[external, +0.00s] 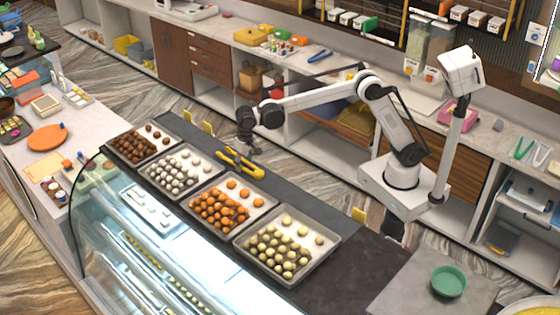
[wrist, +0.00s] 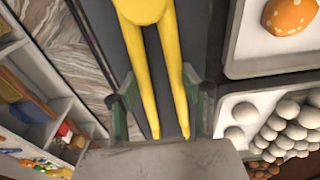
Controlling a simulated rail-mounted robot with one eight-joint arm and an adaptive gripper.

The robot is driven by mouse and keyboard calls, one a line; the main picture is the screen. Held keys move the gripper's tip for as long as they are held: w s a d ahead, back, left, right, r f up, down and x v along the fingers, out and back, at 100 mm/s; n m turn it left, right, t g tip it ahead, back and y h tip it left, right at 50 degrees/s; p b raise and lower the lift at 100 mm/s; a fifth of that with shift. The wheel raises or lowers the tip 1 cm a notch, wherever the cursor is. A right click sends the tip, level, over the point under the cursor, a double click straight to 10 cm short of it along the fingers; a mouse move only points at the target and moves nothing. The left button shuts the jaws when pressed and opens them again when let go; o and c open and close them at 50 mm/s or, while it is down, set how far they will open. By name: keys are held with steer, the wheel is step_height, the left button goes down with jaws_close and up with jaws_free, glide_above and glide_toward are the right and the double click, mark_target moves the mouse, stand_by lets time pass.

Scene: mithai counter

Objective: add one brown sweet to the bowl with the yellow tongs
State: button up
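The yellow tongs (external: 240,164) lie on the dark counter strip beside the sweet trays. In the wrist view the tongs (wrist: 150,75) run between my two fingers, with their two arms spread. My gripper (external: 247,148) points down at the tongs; in the wrist view my gripper (wrist: 160,100) is open, one finger outside each arm. I cannot tell whether a finger touches them. The brown sweets (external: 137,147) sit in the far-left tray (external: 163,156); a few show in the wrist view (wrist: 262,167). The green bowl (external: 449,281) stands on the grey counter at the lower right and looks empty.
Trays of white sweets (external: 176,172), orange sweets (external: 219,211) and pale yellow sweets (external: 284,254) stand in a row behind the curved glass case (external: 110,225). Small yellow cards (external: 208,127) stand along the counter edge. The dark counter (external: 350,240) toward the bowl is clear.

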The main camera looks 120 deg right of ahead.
step_height(320, 180, up, 12)
steer(key=p, duration=0.7)
steer(key=s+d+n, duration=0.2)
steer(key=s+d, duration=0.3)
steer(key=s, duration=0.4)
steer(key=s+d+r+n, duration=0.1)
steer(key=s+d+n, duration=0.1)
steer(key=s+d, duration=0.4)
steer(key=s+d+r+n, duration=0.1)
steer(key=s+d+n, duration=0.2)
steer(key=s, duration=1)
steer(key=d, duration=0.3)
steer(key=shift+d+t, duration=0.15)
steer(key=shift+t, duration=0.15)
